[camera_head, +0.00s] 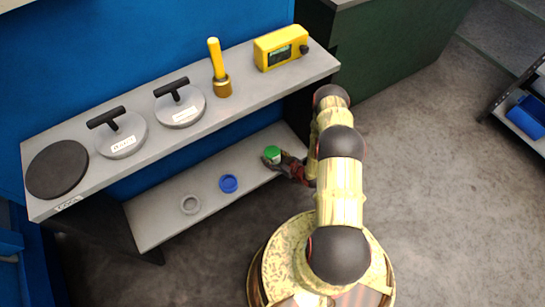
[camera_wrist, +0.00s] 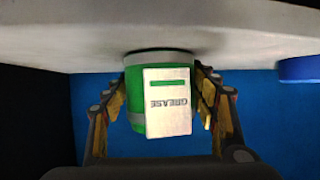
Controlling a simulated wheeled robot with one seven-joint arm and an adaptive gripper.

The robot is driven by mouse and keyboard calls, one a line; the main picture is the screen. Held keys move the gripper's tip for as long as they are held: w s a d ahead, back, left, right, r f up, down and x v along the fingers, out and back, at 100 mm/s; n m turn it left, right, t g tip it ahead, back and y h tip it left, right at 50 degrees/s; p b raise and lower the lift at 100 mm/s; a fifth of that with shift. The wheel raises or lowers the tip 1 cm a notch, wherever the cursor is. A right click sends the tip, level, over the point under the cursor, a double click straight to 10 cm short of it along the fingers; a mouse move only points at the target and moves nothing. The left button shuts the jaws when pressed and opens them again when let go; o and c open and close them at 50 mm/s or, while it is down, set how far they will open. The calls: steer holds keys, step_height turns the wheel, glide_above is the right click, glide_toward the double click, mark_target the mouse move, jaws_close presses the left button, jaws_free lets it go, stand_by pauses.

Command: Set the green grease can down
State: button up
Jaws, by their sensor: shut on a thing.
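The green grease can (camera_head: 272,154) is over the right end of the lower grey shelf (camera_head: 160,222) in the head view. In the wrist view, the can (camera_wrist: 160,60) shows its white label upside down, and the shelf surface (camera_wrist: 230,35) runs across the top of the picture. My gripper (camera_head: 284,163) reaches in from the right and is shut on the can, with a finger on each side in the wrist view. The can's base meets a dark shadow on the shelf; I cannot tell for sure whether it touches.
The upper shelf holds a black disc (camera_head: 57,170), two handled grey discs, a yellow-handled tool (camera_head: 217,65) and a yellow device (camera_head: 280,47).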

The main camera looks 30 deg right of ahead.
steer(key=shift+f, duration=0.15)
steer(key=o, duration=1.5)
steer(key=shift+o, duration=0.2)
steer(key=shift+s+d+r, duration=0.1)
steer(key=shift+s+r, duration=0.15)
steer(key=shift+r, duration=0.05)
steer(key=p+v, duration=0.4)
steer(key=v, duration=0.7)
steer(key=shift+s, duration=0.25)
